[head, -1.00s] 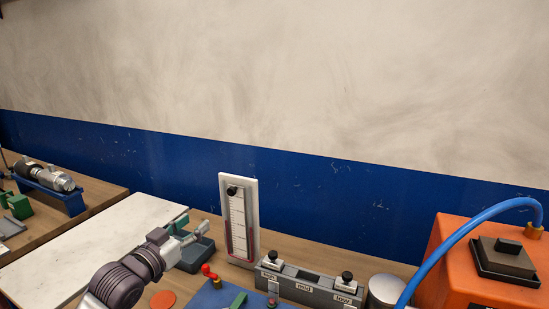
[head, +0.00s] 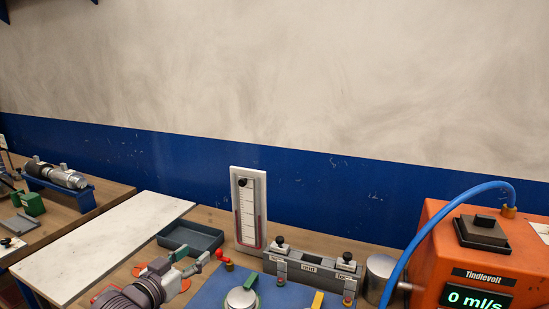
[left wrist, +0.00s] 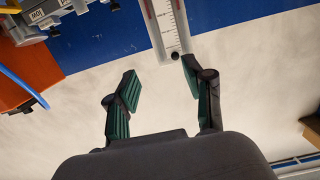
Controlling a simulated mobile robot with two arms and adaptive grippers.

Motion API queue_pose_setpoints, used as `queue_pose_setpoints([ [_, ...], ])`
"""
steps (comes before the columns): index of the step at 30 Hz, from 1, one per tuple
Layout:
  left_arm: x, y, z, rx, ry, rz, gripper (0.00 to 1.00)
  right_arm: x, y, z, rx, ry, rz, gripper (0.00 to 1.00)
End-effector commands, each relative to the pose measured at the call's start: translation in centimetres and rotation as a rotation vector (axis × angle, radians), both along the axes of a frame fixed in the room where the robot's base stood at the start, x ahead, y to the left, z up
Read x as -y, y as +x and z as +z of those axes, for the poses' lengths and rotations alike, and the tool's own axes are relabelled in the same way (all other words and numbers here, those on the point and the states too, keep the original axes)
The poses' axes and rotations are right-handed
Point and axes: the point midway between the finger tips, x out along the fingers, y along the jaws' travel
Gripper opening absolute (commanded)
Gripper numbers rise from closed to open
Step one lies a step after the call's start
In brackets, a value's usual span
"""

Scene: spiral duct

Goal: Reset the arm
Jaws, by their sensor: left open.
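My left arm comes in at the bottom of the head view, and its gripper (head: 190,261) is over the bench, in front of a dark grey tray (head: 191,239). In the left wrist view the gripper (left wrist: 159,74) has its two green-padded fingers spread apart with nothing between them. The white gauge panel (left wrist: 171,27) shows beyond the fingertips there, upside down. The same gauge panel (head: 248,207) stands upright to the right of the gripper in the head view. My right gripper is not in view.
A blue plate (head: 209,299) with a red-handled valve (head: 223,257) lies right of the gripper. Behind it is a grey labelled block (head: 310,268). An orange machine (head: 430,235) with a blue hose (head: 430,232) stands at right. A pale board (head: 100,240) lies bare at left.

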Motion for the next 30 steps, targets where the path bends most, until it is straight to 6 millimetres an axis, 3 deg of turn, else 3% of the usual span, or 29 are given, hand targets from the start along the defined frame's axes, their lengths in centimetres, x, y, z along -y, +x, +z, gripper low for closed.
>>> queue_pose_setpoints([
  [5, 1.2, -2.8, -4.2, -0.104, 0.036, 0.007, 0.52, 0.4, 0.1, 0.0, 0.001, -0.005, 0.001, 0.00],
  [11, 2.4, -8.3, -10.3, -0.283, 0.102, 0.030, 0.52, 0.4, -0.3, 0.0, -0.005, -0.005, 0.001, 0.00],
  [15, 2.5, -15.2, -15.5, -0.484, 0.169, 0.068, 0.52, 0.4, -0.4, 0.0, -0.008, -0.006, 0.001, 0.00],
  [18, 1.9, -20.0, -18.2, -0.620, 0.214, 0.099, 0.52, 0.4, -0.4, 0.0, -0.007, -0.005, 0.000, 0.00],
  [24, 0.7, -27.0, -20.7, -0.814, 0.273, 0.146, 0.52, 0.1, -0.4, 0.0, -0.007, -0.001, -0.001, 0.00],
  [30, -0.4, -32.6, -21.9, -0.968, 0.310, 0.184, 0.52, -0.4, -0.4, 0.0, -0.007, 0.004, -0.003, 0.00],
])
